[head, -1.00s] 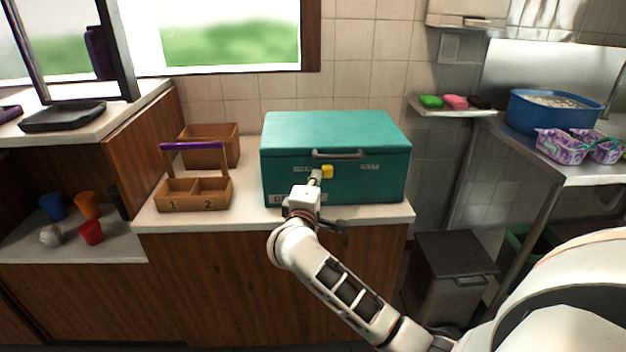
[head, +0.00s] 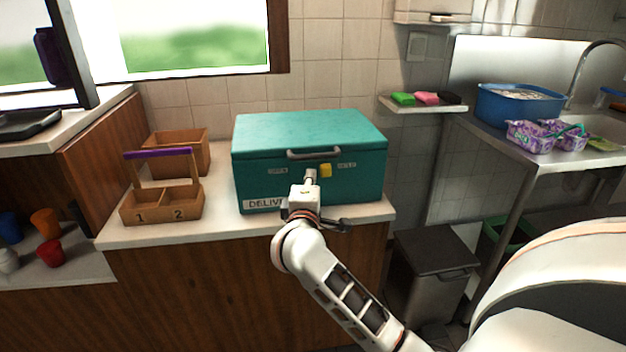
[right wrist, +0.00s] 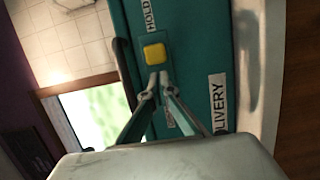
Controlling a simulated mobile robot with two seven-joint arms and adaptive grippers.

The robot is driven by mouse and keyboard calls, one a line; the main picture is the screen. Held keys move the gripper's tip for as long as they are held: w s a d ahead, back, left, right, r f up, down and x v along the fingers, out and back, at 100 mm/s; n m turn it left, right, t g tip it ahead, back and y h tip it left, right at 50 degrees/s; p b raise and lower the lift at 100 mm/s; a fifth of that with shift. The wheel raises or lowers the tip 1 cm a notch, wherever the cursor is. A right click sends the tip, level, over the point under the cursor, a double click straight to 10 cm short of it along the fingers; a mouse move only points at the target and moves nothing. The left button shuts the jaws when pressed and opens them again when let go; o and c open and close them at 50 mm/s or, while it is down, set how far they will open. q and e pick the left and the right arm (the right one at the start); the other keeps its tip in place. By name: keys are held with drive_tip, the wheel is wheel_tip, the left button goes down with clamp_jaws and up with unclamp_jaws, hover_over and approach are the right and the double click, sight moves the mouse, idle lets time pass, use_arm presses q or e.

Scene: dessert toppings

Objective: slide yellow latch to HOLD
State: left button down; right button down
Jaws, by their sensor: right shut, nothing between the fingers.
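The yellow latch (head: 325,170) is on the front of the teal box (head: 255,182), below its handle and between two small labels. It sits nearer the right-hand label (head: 346,165). In the right wrist view the latch (right wrist: 155,53) is just beside the label reading HOLD (right wrist: 149,15). My right gripper (head: 310,175) is shut and empty, at the left side of the latch. In the right wrist view its fingertips (right wrist: 158,80) are close to the latch's edge; I cannot tell whether they touch. The other label is partly hidden behind the fingers. My left gripper is not in view.
The box lid is shut. A wooden caddy (head: 130,208) with a purple handle and a wooden bin (head: 200,147) stand left of the box on the counter (head: 225,232). A sponge shelf (head: 425,108) and a metal sink unit are at the right.

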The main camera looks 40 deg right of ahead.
drive_tip(key=a, duration=0.2)
drive_tip(key=w+a+f, duration=0.1)
drive_tip(key=shift+a, duration=0.25)
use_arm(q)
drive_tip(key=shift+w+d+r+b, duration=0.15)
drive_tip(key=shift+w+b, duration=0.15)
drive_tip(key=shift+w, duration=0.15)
use_arm(e)
drive_tip(key=v, duration=0.8)
drive_tip(key=shift+s+r, duration=0.35)
drive_tip(key=shift+s, duration=0.1)
drive_tip(key=shift+a, duration=0.15)
